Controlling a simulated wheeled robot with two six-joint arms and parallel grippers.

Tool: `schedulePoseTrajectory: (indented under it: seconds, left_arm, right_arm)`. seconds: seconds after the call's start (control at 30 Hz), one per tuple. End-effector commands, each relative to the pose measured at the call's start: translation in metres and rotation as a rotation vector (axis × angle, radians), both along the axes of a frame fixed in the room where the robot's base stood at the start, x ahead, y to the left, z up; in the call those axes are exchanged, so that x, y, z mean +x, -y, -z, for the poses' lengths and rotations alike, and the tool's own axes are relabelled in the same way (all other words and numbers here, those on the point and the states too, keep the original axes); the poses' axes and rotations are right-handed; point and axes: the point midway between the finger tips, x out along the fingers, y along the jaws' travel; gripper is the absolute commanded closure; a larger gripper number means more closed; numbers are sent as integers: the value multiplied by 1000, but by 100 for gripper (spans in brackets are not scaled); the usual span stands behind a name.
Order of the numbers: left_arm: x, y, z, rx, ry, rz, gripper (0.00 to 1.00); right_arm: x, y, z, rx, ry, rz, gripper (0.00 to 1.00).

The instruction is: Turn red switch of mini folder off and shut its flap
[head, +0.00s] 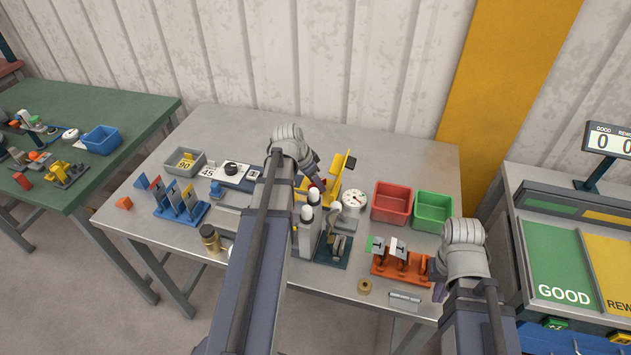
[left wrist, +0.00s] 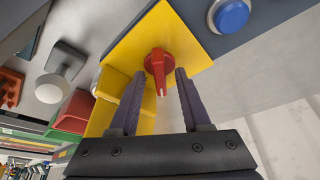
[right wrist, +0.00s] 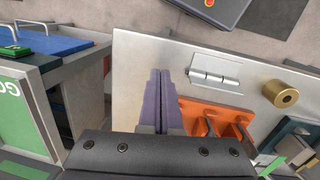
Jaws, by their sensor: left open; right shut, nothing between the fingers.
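The red switch (left wrist: 160,68) is a rotary knob with a pointer, set on a yellow plate (left wrist: 140,45) in the left wrist view. My left gripper (left wrist: 160,74) is open, with one finger on each side of the switch. I cannot tell whether either finger touches it. In the head view the yellow folder (head: 340,166), with a raised yellow part and a dark block, stands mid-table; my left arm partly hides it. I cannot tell for sure which part is the flap. My right gripper (head: 438,291) is shut and empty near the table's front right; its fingers show in the right wrist view (right wrist: 160,75).
A blue button (left wrist: 230,15) sits beside the yellow plate. A dial gauge (head: 354,200), red bin (head: 392,203) and green bin (head: 433,211) stand to the right. An orange rack (head: 400,270) and metal hinge (head: 405,297) lie near my right gripper. The table's back right is clear.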

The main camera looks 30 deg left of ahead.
Motion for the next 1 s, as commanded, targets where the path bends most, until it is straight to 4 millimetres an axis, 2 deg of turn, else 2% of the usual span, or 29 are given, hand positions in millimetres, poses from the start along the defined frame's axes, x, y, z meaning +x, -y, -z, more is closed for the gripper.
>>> schedulePoseTrajectory:
  seconds: [0.37, 0.8, 1.0]
  left_arm:
    - [-3, -1, -10, 0, 1, 0, 52]
    - [-22, -9, -63, 0, 0, -1, 52]
    - [-27, -12, -73, 0, 0, 0, 52]
  right_arm:
    - [0, 0, -10, 0, 0, 0, 100]
    - [0, 0, -63, 0, 0, 0, 100]
    - [0, 0, -73, 0, 0, 0, 100]
